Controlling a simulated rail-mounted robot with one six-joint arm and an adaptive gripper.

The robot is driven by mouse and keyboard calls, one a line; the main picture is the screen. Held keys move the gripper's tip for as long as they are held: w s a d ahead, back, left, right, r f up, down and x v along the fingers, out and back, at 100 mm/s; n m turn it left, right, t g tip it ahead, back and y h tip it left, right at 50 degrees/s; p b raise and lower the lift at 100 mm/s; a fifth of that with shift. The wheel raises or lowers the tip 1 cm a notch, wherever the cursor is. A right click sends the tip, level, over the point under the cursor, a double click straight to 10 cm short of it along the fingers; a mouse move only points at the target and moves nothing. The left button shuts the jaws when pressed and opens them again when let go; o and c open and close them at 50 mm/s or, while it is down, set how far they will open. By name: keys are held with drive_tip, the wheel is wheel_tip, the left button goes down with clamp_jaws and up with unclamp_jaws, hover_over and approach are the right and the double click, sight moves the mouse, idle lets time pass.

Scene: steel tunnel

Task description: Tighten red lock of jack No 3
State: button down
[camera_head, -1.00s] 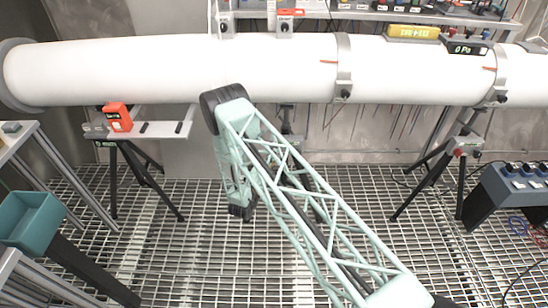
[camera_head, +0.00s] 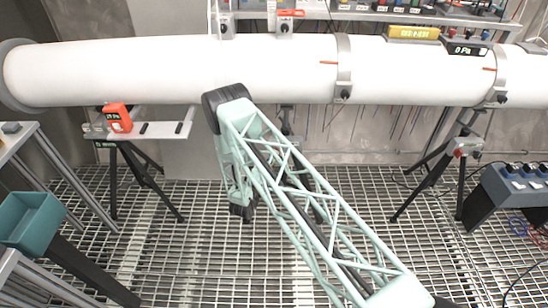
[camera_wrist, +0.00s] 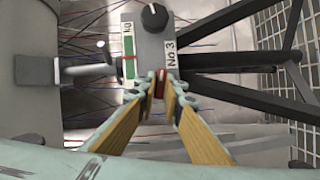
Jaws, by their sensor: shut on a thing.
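Jack No 3 (camera_wrist: 149,42) is a grey box with a black knob, a "No 3" label and a green and red "kg" gauge strip, in the upper middle of the wrist view. Its red lock (camera_wrist: 161,90) sits at the lower end of the box, between my fingertips and partly hidden by them. My gripper (camera_wrist: 161,86) has wooden-looking fingers closed in on the red lock from both sides. In the head view my arm hides most of the middle tripod (camera_head: 287,126), and the fingertips cannot be made out.
A long white pipe (camera_head: 150,72) runs across above my arm. Black tripods stand under it at left (camera_head: 127,165) and right (camera_head: 447,165). In the wrist view, dark tripod legs (camera_wrist: 235,90) spread close to the right of the jack. A teal bin (camera_head: 30,222) stands at the left.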

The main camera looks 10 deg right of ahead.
drive_tip(key=shift+r+m, duration=0.1)
drive_tip(key=shift+m, duration=0.2)
drive_tip(key=shift+d+r+m+g+y, duration=0.15)
drive_tip(key=shift+m+y, duration=0.95)
drive_tip(key=shift+m, duration=0.65)
drive_tip(key=shift+d+m+g+y, duration=0.1)
drive_tip(key=shift+m+y, duration=1)
drive_tip(key=shift+m, duration=0.7)
drive_tip(key=shift+d+r+m+g+y, duration=0.15)
drive_tip(key=shift+m+y, duration=0.95)
drive_tip(key=shift+m, duration=0.65)
drive_tip(key=shift+a+f, duration=0.1)
drive_tip(key=shift+a, duration=0.05)
drive_tip(key=c, duration=2.7)
unclamp_jaws()
drive_tip(key=shift+c, duration=0.2)
drive_tip(key=shift+s, duration=0.2)
drive_tip(key=v, duration=1.1)
drive_tip(key=shift+s+r, duration=0.2)
drive_tip(key=shift+s, duration=0.1)
